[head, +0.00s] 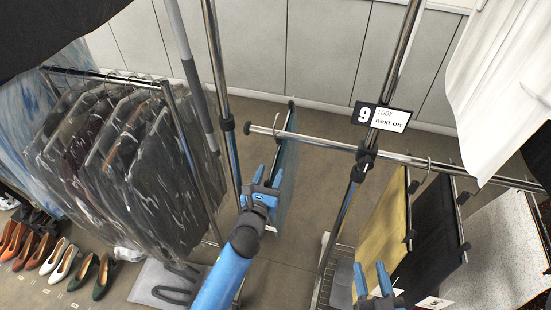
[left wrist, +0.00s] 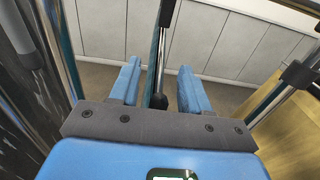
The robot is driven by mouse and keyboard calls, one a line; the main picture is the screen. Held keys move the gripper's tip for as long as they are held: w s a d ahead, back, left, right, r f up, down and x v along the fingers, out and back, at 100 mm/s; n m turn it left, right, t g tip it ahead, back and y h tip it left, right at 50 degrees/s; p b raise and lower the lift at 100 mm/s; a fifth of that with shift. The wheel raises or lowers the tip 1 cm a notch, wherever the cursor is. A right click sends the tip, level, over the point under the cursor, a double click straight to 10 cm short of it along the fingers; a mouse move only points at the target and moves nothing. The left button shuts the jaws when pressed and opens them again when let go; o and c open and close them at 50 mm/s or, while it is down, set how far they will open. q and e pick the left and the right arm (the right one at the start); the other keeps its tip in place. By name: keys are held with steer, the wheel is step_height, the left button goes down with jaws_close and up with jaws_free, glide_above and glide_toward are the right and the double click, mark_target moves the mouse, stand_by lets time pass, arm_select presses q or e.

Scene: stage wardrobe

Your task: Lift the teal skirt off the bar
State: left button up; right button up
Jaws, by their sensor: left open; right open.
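The teal skirt (head: 287,170) hangs nearly edge-on below the left end of the chrome bar (head: 310,142) in the head view. My left gripper (head: 265,182) is open just at its near left side, below the bar. In the left wrist view, a thin hanger rail with dark clips (left wrist: 164,14) runs between the spread fingers of my left gripper (left wrist: 160,84), apart from both. The skirt's lower part is partly hidden.
A yellow garment (head: 385,232) and a black one (head: 433,235) hang further right on the bar. A sign (head: 382,117) is on the upright. Bagged clothes (head: 145,160) fill a rack at left, with shoes (head: 62,262) on the floor. White cloth (head: 500,80) hangs upper right.

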mark_target(276, 158)
arm_select(q)
steer(key=x, duration=0.4)
steer(key=shift+w+d+r, duration=0.1)
steer(key=shift+r, duration=0.15)
steer(key=shift+p+x, duration=0.3)
steer(key=shift+x, duration=0.5)
steer(key=shift+w+f, duration=0.1)
steer(key=shift+w, duration=0.15)
steer(key=shift+c, duration=1)
jaws_close()
steer(key=shift+r, duration=0.25)
steer(key=shift+d+r+p, duration=0.1)
steer(key=shift+r+p, duration=1.5)
steer(key=shift+p, duration=0.35)
